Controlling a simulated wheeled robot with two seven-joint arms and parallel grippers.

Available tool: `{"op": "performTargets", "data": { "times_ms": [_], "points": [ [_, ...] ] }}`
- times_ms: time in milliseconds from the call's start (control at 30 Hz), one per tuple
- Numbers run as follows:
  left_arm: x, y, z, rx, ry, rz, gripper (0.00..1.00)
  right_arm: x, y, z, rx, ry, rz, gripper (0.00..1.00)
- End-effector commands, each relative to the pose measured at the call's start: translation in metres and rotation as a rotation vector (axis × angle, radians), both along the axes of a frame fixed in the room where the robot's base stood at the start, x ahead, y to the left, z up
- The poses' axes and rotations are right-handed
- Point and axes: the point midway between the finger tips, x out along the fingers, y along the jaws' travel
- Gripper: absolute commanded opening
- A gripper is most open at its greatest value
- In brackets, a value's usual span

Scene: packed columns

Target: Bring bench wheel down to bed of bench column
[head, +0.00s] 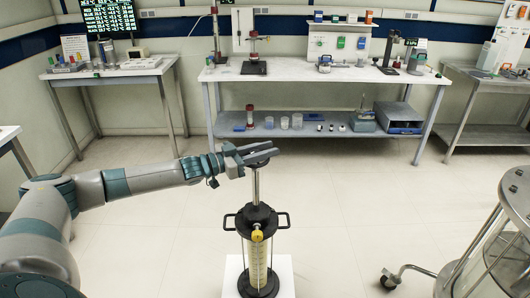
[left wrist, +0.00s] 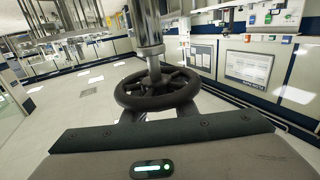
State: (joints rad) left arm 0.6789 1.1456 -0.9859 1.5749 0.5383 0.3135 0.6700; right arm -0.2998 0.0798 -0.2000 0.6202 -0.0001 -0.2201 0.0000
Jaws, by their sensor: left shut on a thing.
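The bench column (head: 258,222) stands upright at the lower middle of the head view, on a white top. It has a black collar with side handles and a clear tube holding a pale yellow bed (head: 257,268). A metal rod (head: 255,186) rises from the collar to my left gripper (head: 262,153). In the left wrist view the black spoked bench wheel (left wrist: 158,102) sits on a metal shaft, between the fingers of my left gripper, which is shut on it. In the head view the gripper mostly hides the wheel. My right gripper is not in view.
A glass vessel on a wheeled frame (head: 497,262) stands at the lower right. A long lab bench (head: 318,77) with instruments is at the back, with a smaller table (head: 110,72) to its left. The floor (head: 345,195) between is clear.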

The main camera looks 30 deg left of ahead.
Motion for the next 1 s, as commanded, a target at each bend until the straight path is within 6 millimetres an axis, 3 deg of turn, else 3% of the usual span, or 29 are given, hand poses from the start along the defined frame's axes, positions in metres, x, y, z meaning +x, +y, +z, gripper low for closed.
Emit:
{"op": "performTargets", "data": {
  "times_ms": [500, 1000],
  "points": [
    [-0.003, -0.005, 0.003, 0.001, -0.003, -0.180, 0.03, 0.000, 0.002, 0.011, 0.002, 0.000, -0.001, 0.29],
    [-0.004, -0.008, 0.003, -0.001, -0.004, -0.227, 0.03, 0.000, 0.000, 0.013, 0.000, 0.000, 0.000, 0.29]
  ]
}}
